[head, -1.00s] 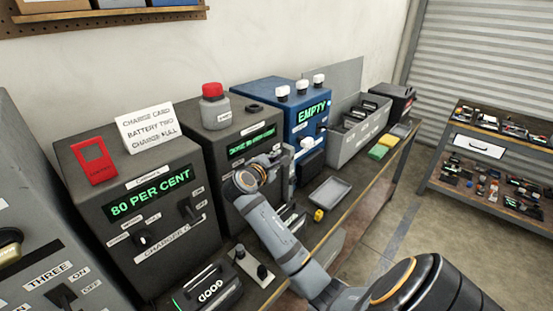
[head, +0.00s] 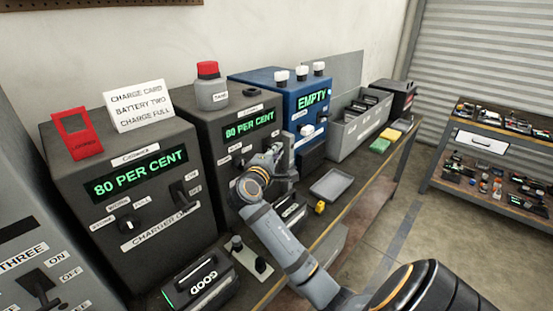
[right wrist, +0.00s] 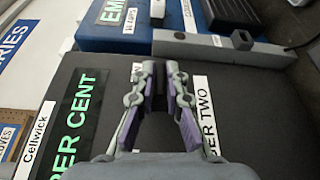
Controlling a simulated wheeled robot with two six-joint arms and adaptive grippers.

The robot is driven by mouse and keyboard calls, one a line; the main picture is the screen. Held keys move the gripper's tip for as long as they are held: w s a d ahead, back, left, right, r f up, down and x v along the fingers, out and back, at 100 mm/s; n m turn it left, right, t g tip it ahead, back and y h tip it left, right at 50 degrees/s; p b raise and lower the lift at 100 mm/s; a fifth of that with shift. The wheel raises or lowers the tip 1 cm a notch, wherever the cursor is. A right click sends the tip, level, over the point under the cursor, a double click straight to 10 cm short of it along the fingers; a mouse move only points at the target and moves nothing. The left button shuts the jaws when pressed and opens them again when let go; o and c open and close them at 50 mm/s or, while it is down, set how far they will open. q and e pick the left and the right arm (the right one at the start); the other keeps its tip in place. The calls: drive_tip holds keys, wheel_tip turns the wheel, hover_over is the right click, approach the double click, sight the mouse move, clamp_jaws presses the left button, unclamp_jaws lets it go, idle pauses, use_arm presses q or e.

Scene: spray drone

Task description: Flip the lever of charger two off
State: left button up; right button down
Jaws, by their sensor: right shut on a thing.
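Charger two (head: 185,125) is the dark grey box in the middle of the bench, and its green display (head: 249,125) reads "80 PER CENT". In the right wrist view its front panel (right wrist: 237,95) shows a label ending in "TWO". My right gripper (head: 284,160) is at the right part of this panel. In the right wrist view the fingers (right wrist: 160,74) reach over the panel, beside the label, and are shut on the lever. My left gripper is not in view.
Charger one (head: 125,185), with its own lever (head: 184,196), stands to the left; a blue charger (head: 268,82) reading "EMPTY" stands to the right. A battery marked "GOOD" (head: 200,288) and a grey tray (head: 331,185) lie in front. A red-capped bottle (head: 211,92) stands on charger two.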

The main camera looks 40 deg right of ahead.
drive_tip(key=shift+w+f+m+t+h+b, duration=0.15)
drive_tip(key=shift+f+m+h+b, duration=0.3)
drive_tip(key=shift+m+b, duration=0.8)
drive_tip(key=shift+w+f+m+t+h+b, duration=0.2)
drive_tip(key=shift+f+m+b, duration=0.4)
drive_tip(key=shift+b, duration=1.2)
drive_tip(key=shift+s+r, duration=0.1)
drive_tip(key=shift+s, duration=0.05)
drive_tip(key=c, duration=1.4)
unclamp_jaws()
drive_tip(key=shift+r, duration=0.1)
drive_tip(key=v, duration=0.7)
drive_tip(key=shift+a, duration=0.25)
